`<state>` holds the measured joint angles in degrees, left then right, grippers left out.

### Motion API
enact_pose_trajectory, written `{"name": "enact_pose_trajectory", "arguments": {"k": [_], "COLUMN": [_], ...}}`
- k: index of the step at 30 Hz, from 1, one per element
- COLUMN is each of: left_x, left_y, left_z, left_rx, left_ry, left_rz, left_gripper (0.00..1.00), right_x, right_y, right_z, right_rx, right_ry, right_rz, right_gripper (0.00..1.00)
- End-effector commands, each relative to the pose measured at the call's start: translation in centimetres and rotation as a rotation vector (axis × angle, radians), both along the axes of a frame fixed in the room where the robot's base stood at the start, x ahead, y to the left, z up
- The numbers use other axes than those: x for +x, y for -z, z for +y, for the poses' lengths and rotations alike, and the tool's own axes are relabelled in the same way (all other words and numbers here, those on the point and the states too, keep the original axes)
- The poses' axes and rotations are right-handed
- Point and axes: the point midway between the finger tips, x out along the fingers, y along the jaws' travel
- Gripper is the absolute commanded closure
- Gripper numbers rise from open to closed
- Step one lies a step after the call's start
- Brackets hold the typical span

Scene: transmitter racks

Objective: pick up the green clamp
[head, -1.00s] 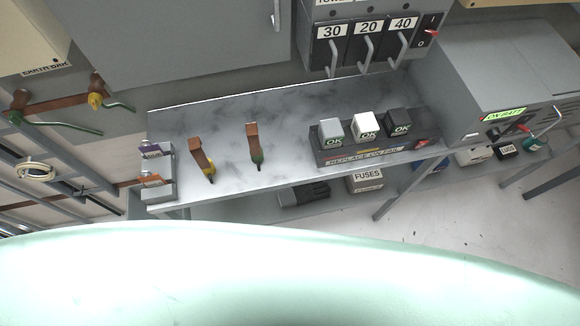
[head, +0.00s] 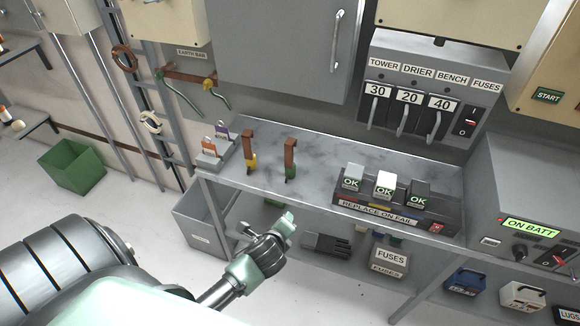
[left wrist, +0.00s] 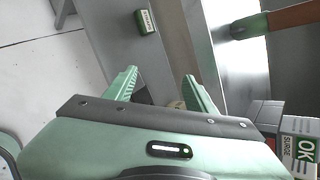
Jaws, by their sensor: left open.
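The green clamp (head: 290,168), a brown bar with a green lower end, is on the grey marbled bench, right of a similar yellow clamp (head: 250,158). In the left wrist view a brown bar with a green end, likely the green clamp (left wrist: 247,26), shows at the upper right. My left gripper (head: 287,222) is in front of the bench's front edge, below the clamp in the picture and apart from it. Its two green fingers (left wrist: 160,76) are spread with nothing between them. My right gripper is not in view.
A black unit (head: 390,216) with several OK modules is on the bench to the right. The lower shelf holds a fuses box (head: 390,257) and black gloves (head: 326,244). A grey bin (head: 200,240) is at the left.

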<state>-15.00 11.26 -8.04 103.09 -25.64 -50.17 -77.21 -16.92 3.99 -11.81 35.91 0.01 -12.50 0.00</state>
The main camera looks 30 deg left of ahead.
Motion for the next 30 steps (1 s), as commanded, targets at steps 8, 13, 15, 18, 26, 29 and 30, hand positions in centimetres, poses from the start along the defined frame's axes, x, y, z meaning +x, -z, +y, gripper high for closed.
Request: {"name": "enact_pose_trajectory", "arguments": {"k": [8, 13, 15, 18, 26, 29, 30], "left_x": [4.3, 6.5, 7.2, 8.1, 10.5, 11.6, 12.2], "left_y": [-5.8, -7.8, -8.5, -9.1, -8.3, -8.0, -7.9], "left_z": [2.1, 2.9, 3.2, 3.5, 4.6, 5.1, 5.4], "left_rx": [0.408, 0.651, 0.740, 0.827, 0.853, 0.851, 0.850], "left_ry": [0.255, 0.397, 0.445, 0.489, 0.502, 0.502, 0.501], "left_rz": [-0.006, 0.018, 0.031, 0.047, 0.051, 0.051, 0.052], "left_gripper": [0.45, 0.45, 0.45, 0.45, 0.45, 0.45, 0.45], "right_x": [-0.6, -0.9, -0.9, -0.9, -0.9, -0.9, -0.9], "right_y": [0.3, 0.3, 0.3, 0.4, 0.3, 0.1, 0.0], "right_z": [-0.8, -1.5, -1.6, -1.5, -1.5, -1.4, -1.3], "right_rx": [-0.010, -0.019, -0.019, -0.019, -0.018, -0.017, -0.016], "right_ry": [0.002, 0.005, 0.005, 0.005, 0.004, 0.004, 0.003], "right_rz": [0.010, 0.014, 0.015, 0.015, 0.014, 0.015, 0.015], "right_gripper": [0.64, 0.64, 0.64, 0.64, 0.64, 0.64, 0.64]}}
